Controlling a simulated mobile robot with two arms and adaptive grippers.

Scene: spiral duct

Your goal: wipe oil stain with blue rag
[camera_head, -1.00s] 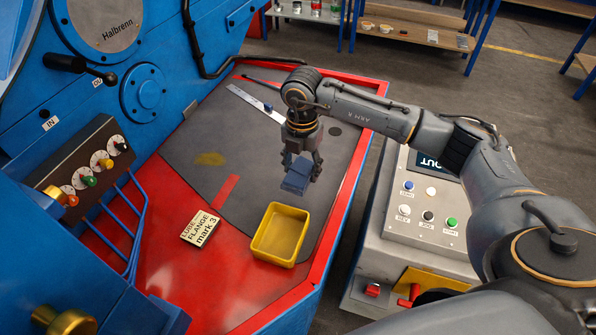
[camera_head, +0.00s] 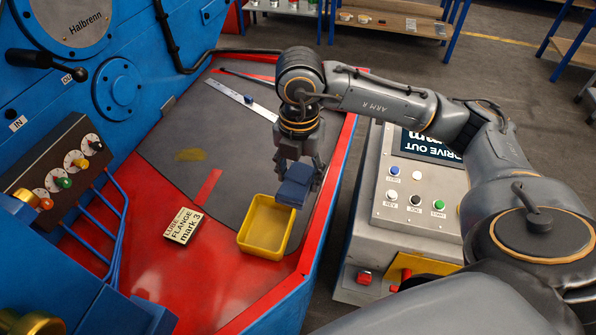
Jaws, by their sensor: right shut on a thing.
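The blue rag (camera_head: 294,187) is a folded blue block. My right gripper (camera_head: 298,180) is shut on it and holds it above the worktable, over the far right edge of the yellow tray. The oil stain (camera_head: 191,155) is a yellowish-brown smear on the grey mat (camera_head: 225,125), to the left of the rag and apart from it. My left gripper is not in view.
The yellow tray (camera_head: 245,236) stands on the red table beside a label plate (camera_head: 183,226). A metal ruler (camera_head: 232,97) lies at the back of the mat. A blue machine with knobs (camera_head: 65,165) borders the left. A grey control box (camera_head: 408,205) stands at right.

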